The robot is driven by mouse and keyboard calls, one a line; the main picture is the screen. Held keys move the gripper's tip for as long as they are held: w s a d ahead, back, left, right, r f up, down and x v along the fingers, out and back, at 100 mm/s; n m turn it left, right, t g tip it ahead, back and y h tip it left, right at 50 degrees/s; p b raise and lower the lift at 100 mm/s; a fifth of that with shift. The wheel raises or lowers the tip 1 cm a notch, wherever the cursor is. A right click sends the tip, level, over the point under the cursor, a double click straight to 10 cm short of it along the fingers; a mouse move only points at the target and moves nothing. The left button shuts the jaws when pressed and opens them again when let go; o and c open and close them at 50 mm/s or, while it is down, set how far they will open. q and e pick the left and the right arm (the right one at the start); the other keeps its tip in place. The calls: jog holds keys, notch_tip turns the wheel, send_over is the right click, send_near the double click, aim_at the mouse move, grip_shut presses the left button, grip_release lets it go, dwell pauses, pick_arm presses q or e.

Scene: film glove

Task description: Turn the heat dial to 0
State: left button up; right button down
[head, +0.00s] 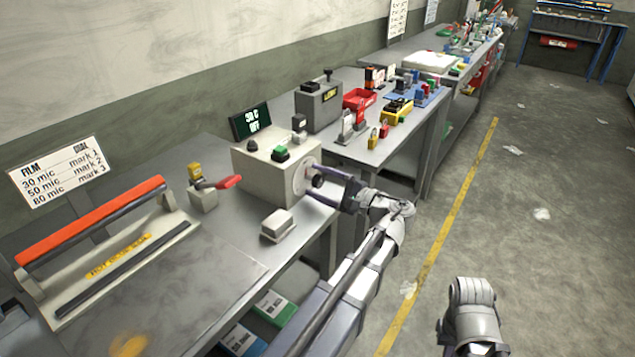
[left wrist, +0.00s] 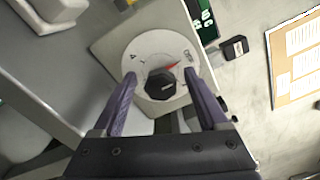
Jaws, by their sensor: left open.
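The heat dial is a dark knob (head: 318,181) on a pale round plate on the right-hand side of a beige control box (head: 262,170). In the left wrist view the black knob (left wrist: 159,85) sits on its white plate (left wrist: 135,58), with a red pointer (left wrist: 172,66) toward the upper right. The plate's small marks are too small to read. My left gripper (head: 321,186) is open, with its fingertips on either side of the knob; contact cannot be told. It also shows in the left wrist view (left wrist: 159,75).
A dark display (head: 251,121) with green text stands behind the box, and a green button (head: 280,153) is on its top. A film sealer with an orange bar (head: 95,220) and a sign (head: 58,171) are at left.

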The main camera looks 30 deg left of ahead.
pick_arm(q)
jog(key=d, duration=0.7)
jog(key=shift+s+d, duration=0.15)
jog(key=shift+s, duration=0.1)
